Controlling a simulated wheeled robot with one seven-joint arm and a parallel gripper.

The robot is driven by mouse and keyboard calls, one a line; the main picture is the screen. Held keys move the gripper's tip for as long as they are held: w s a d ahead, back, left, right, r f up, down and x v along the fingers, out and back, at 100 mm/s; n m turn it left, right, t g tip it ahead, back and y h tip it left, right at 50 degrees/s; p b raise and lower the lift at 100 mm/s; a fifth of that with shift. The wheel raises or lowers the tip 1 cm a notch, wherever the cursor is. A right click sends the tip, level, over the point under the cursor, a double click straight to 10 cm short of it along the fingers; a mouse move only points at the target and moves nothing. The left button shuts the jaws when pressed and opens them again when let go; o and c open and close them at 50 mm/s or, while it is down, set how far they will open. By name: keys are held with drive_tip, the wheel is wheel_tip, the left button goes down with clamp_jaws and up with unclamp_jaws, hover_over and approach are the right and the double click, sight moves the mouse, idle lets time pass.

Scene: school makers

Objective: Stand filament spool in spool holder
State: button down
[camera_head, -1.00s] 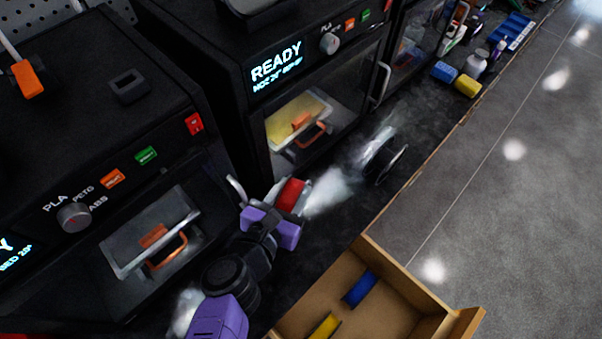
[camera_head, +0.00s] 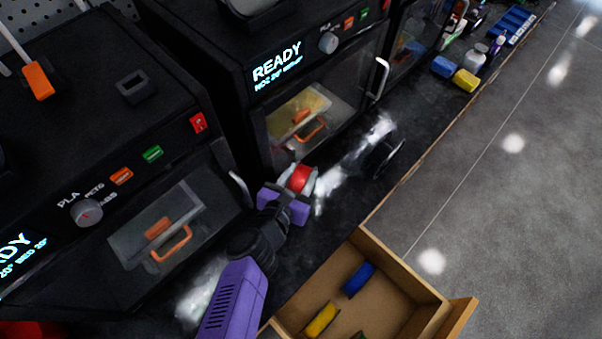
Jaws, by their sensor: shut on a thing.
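My purple and black gripper (camera_head: 286,203) is shut on a filament spool (camera_head: 301,178) with red filament and pale flanges. It holds the spool over the dark bench, in front of the middle printer's door. The fingers' far sides and the spool's underside are hidden, so I cannot tell whether it touches the bench. A black stand with a round, pale-edged side (camera_head: 385,157), which looks like the spool holder, stands on the bench to the right of the spool, apart from it. No spool shows in it.
An open wooden drawer (camera_head: 405,274) with blue and yellow spools juts out below right. Black printers (camera_head: 150,70) line the left and back.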

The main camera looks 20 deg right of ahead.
drive_tip(key=c, duration=1.1)
unclamp_jaws()
drive_tip(key=shift+f, duration=0.1)
drive_tip(key=b+v, duration=0.3)
drive_tip(key=v, duration=0.9)
